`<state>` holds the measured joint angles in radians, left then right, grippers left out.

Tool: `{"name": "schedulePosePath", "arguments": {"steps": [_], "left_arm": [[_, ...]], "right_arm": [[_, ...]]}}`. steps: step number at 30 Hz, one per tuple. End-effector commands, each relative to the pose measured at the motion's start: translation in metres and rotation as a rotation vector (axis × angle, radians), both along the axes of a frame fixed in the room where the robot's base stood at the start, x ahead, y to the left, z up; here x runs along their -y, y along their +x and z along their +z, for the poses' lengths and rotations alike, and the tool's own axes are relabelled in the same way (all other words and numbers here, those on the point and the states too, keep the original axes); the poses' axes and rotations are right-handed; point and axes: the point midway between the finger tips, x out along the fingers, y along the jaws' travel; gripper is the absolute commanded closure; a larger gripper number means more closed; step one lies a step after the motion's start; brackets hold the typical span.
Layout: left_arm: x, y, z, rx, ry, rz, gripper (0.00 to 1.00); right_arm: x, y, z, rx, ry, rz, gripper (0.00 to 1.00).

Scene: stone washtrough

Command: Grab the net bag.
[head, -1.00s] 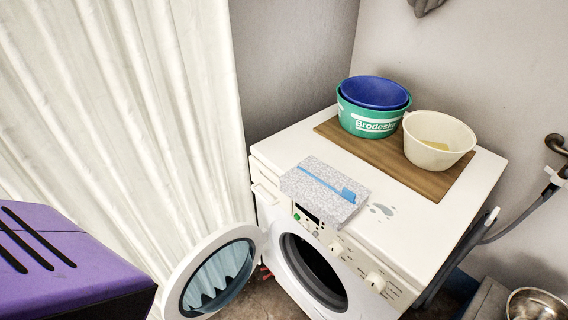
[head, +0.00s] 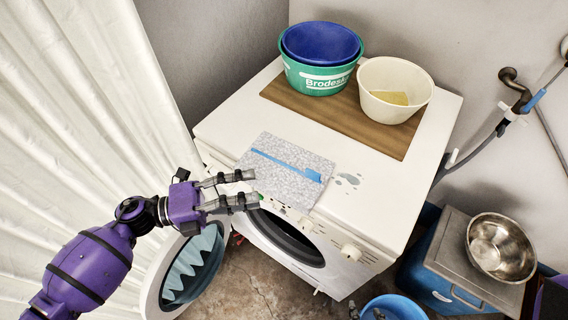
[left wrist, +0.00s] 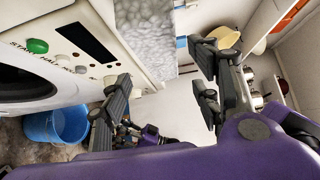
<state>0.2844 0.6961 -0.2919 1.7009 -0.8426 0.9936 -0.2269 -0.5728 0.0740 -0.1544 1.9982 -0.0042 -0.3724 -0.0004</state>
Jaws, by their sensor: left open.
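The net bag (head: 287,170) looks like the flat, grey-white speckled piece with a blue strip. It lies on the front of the washing machine top, its near edge at the control panel. My left gripper (head: 253,188) is open and empty at the bag's left front edge, fingers pointing right toward it. I cannot tell whether they touch. In the left wrist view the bag (left wrist: 150,42) shows between the spread fingers (left wrist: 160,68), beside the control panel. A small purple and dark part low in that view may be my right gripper; its jaws are unclear.
The washing machine (head: 375,205) has its round door (head: 155,285) swung open below my left arm. A wooden board (head: 340,118) behind the bag holds green and blue tubs (head: 318,78) and a cream bowl (head: 372,105). A blue bucket (head: 393,305) and steel bowl (head: 500,247) stand right.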

Motion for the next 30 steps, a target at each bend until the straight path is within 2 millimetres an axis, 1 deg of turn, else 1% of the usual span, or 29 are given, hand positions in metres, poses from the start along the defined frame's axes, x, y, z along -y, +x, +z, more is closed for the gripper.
{"name": "schedulePosePath", "arguments": {"steps": [1,5,8,12,15,21,30], "left_arm": [[0.006,0.002,0.003,0.004,-0.002,-0.001,0.43],[0.022,0.007,0.005,0.004,-0.004,0.002,0.43],[0.038,0.013,0.008,0.004,-0.006,0.002,0.43],[0.054,0.015,0.005,0.001,-0.005,0.003,0.43],[0.058,0.016,0.003,0.0,-0.003,0.004,0.43],[0.058,0.015,0.001,-0.003,-0.003,0.004,0.43],[0.057,0.015,0.002,-0.002,-0.004,0.004,0.82]], "right_arm": [[0.0,0.002,0.004,0.006,0.0,0.0,0.6],[0.001,0.008,0.013,0.022,0.0,0.0,0.6],[0.001,0.015,0.022,0.039,0.001,-0.001,0.6],[0.0,0.018,0.027,0.049,0.003,-0.001,0.6],[0.0,0.018,0.027,0.047,0.003,-0.001,0.6],[0.0,0.013,0.021,0.035,0.002,-0.001,0.6],[0.0,0.014,0.023,0.038,0.003,0.0,0.6]]}}
